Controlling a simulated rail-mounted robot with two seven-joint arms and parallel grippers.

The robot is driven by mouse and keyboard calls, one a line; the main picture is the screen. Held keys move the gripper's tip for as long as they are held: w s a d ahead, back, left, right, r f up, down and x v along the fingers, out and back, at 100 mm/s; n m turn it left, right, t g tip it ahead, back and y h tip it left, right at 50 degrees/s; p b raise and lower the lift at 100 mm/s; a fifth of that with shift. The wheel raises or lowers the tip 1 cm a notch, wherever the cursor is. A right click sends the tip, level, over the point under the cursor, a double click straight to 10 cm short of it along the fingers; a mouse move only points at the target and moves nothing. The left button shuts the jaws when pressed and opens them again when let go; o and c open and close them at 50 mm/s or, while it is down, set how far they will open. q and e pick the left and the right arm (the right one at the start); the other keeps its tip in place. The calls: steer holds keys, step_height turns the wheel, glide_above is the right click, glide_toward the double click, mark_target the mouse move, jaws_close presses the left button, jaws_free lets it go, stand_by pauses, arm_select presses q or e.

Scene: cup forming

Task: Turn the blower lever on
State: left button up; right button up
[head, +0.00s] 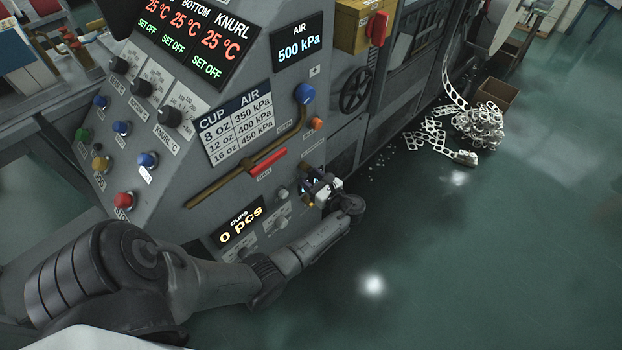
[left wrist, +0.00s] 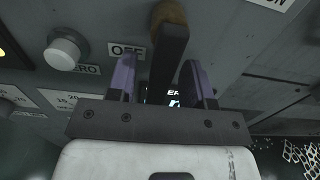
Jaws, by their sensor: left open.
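My left gripper (head: 320,187) is up against the lower right of the grey machine's front panel. In the left wrist view its two purple-sided fingers (left wrist: 160,72) are open, one on each side of a dark bar-shaped lever (left wrist: 168,55). The lever has a brown-gold round end at its top. An OFF label (left wrist: 126,50) is on the panel left of the lever. A partly covered label showing "ER" lies behind the lever and fingers. I cannot tell whether the fingers touch the lever. In the head view the gripper mostly hides the lever. My right gripper is not in view.
A white-grey knob (left wrist: 66,49) sits left of the lever. Scrap webbing (head: 478,125) lies on the open green floor at right.

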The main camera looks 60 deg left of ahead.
arm_select(q)
steer(key=shift+c, duration=0.2)
jaws_close()
stand_by(0.3)
